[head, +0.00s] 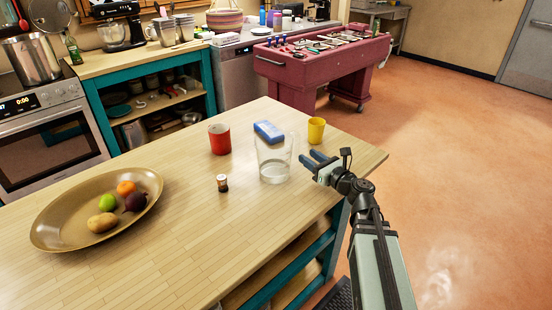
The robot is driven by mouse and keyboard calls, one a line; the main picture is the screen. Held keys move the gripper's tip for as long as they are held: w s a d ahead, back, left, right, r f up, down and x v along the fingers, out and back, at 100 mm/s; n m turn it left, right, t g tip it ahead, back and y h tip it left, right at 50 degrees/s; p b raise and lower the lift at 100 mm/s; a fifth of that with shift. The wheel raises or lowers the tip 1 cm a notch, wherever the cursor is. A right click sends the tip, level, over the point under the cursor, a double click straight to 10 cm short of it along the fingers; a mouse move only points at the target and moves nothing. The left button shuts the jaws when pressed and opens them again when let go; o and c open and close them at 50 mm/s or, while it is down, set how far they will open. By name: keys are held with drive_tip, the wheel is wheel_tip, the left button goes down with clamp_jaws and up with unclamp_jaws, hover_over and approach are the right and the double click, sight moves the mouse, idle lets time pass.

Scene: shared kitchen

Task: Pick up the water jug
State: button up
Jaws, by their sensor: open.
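The water jug (274,160) is a clear, upright vessel with a little water at its bottom. It stands on the wooden island top, right of the middle of the head view. My gripper (311,160) comes in from the right at the counter's right edge. Its blue fingers point left toward the jug and are open, with nothing seen between them. The fingertips look close to the jug's right side; whether they touch it I cannot tell.
Near the jug stand a red cup (219,139), a blue box (268,132), a yellow cup (316,130) and a small shaker (222,183). A brown bowl (50,236) with several fruits sits at the left. The island's (190,250) front middle is clear.

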sight(296, 155)
drive_tip(key=shift+x, duration=3.6)
drive_tip(key=shift+c, duration=0.3)
clamp_jaws()
